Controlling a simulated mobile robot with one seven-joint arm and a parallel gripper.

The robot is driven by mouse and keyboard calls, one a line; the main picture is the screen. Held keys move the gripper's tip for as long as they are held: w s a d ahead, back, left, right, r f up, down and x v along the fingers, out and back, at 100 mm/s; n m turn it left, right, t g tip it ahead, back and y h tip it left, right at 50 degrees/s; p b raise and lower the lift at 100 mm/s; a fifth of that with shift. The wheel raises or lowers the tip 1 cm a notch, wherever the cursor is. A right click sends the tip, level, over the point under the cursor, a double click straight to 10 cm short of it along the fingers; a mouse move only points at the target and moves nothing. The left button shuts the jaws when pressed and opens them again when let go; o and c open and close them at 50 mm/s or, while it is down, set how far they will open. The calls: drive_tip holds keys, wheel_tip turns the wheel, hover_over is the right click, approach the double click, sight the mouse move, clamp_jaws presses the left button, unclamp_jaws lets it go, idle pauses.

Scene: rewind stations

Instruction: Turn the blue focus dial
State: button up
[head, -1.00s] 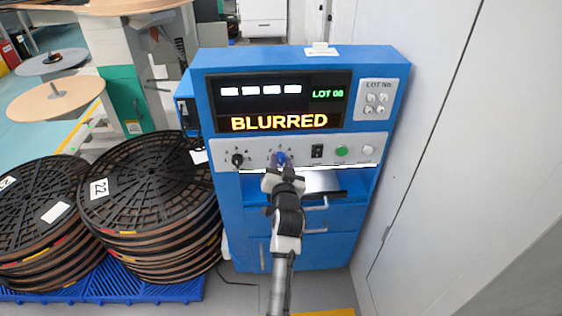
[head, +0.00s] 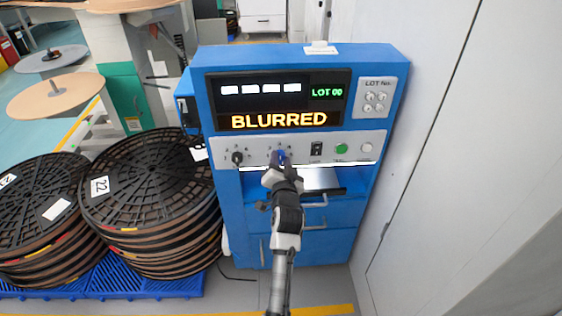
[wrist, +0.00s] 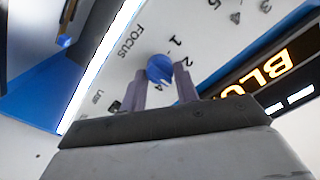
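The blue focus dial (wrist: 160,69) stands on the white control panel, with FOCUS and several numbers printed around it. It also shows in the head view (head: 280,155), partly covered by my gripper. My gripper (wrist: 161,75) is at the dial, with one grey finger on each side and the gap narrowed to about the dial's width. The fingers appear to touch both sides of it. The dial's pointer cannot be made out. The display (head: 279,121) above reads BLURRED in orange.
A black knob (head: 237,158) is left of the dial. A black switch (head: 316,149), a green button (head: 341,148) and a white button (head: 367,149) are to its right. A shelf (head: 319,180) juts out below. Stacked reels (head: 150,185) stand left; a white wall (head: 440,150) is right.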

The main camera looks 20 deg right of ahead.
drive_tip(key=o, duration=0.4)
drive_tip(key=b+v, duration=0.2)
drive_tip(key=v, duration=1.2)
drive_tip(key=shift+b, duration=0.4)
drive_tip(key=shift+w, duration=0.1)
